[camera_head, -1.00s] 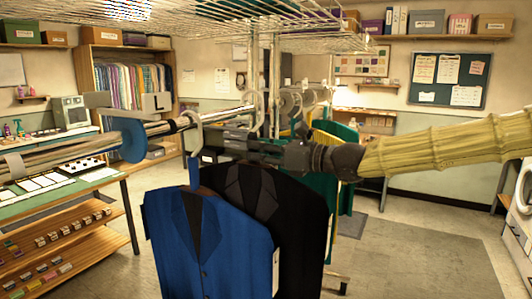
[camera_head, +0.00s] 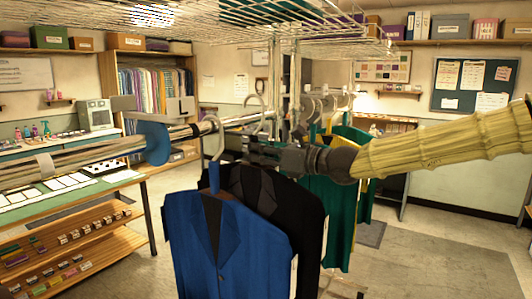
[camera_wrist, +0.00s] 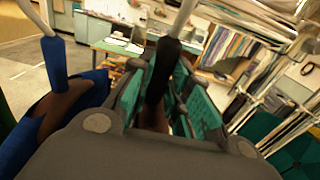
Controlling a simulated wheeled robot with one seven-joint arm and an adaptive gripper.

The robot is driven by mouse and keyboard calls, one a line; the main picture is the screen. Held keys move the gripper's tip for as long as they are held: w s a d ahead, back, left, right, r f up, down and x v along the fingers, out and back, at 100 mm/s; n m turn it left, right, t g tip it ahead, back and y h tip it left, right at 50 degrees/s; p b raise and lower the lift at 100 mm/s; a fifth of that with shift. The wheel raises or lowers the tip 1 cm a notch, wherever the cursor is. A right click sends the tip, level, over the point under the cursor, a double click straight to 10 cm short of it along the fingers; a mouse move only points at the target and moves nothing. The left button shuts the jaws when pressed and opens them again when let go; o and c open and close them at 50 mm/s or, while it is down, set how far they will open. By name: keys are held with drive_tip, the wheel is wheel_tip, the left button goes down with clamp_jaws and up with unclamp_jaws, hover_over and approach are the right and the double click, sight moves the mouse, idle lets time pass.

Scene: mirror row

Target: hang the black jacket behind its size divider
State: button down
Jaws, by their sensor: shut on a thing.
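The black jacket (camera_head: 300,222) hangs upright below my gripper (camera_head: 256,150), partly behind a blue jacket (camera_head: 232,250). My gripper is shut on the neck of the black jacket's hanger; in the wrist view the dark neck (camera_wrist: 162,72) stands between the teal finger pads. A pale hook rises above it; I cannot tell whether it rests on the rail. The blue jacket's hanger (camera_head: 214,178) is just left of my gripper. A blue round divider (camera_head: 155,143) is on the rail (camera_head: 95,156) further left, with a grey tag (camera_head: 181,107) near it.
A wire shelf (camera_head: 230,28) runs above the rail. Green and yellow garments (camera_head: 340,190) hang on a rack behind my gripper. A table (camera_head: 95,190) with white cards stands at the left. Open floor (camera_head: 440,262) lies at the right.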

sight(253, 164)
drive_tip(key=shift+x, duration=1.1)
drive_tip(key=shift+a+f+b, duration=0.1)
drive_tip(key=shift+f+b, duration=0.25)
drive_tip(key=shift+f, duration=0.05)
drive_tip(key=shift+f+b, duration=1.25)
drive_tip(key=shift+b, duration=0.3)
drive_tip(key=c, duration=0.6)
unclamp_jaws()
drive_tip(key=shift+f, duration=0.1)
drive_tip(key=shift+c, duration=0.2)
